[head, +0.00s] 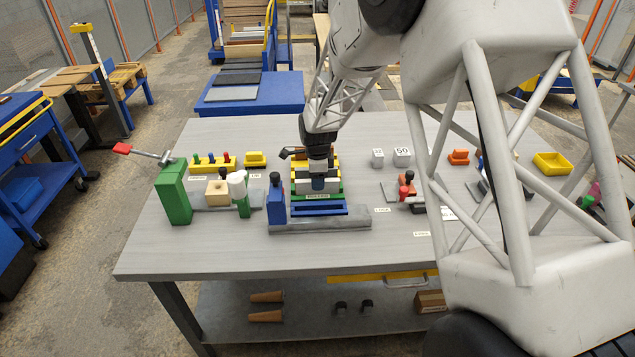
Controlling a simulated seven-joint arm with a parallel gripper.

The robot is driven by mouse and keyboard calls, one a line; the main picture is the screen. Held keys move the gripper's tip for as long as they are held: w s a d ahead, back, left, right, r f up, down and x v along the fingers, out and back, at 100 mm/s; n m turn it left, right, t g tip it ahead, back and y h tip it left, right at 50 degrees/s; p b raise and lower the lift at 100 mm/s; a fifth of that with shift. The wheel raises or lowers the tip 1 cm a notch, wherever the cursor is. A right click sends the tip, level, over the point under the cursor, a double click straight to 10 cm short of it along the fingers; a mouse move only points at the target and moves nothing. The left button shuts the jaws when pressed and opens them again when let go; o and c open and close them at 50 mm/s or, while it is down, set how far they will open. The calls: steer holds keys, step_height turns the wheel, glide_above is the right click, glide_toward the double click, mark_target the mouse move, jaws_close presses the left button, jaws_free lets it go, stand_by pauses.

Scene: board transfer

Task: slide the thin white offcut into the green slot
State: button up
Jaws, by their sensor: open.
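A rack of coloured slots stands on a grey base (320,225) near the table's middle. It has yellow parts at the back, a green slot (333,196) with a small label, and a blue part (319,209) in front. A whitish strip (300,187) shows just behind the green; I cannot tell whether it is the thin white offcut or part of the rack. My gripper (319,186) points down over the rack's middle and hides part of it. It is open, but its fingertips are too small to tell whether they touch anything.
A blue upright block (276,200) stands at the rack's left. Further left are a tall green block (173,194) with a red-handled lever and a white-green clamp (239,192). Two pale cubes (402,157) stand back right. The table's front strip (230,255) is clear.

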steer(key=shift+r, duration=3.15)
steer(key=shift+s+d+r, duration=0.15)
steer(key=shift+r, duration=0.1)
steer(key=s+d+r+n+t, duration=0.1)
steer(key=s+d+r+n, duration=0.3)
steer(key=s+r, duration=0.5)
steer(key=s+d+r+n, duration=0.4)
steer(key=s+r, duration=0.3)
steer(key=s, duration=0.3)
steer(key=s+d+r+n, duration=0.1)
steer(key=s+n, duration=0.4)
steer(key=s, duration=0.8)
steer(key=s+d+r+n+t, duration=0.1)
steer(key=s+d+n, duration=0.3)
steer(key=s, duration=0.9)
steer(key=shift+r+n+t, duration=0.3)
steer(key=shift+n, duration=0.1)
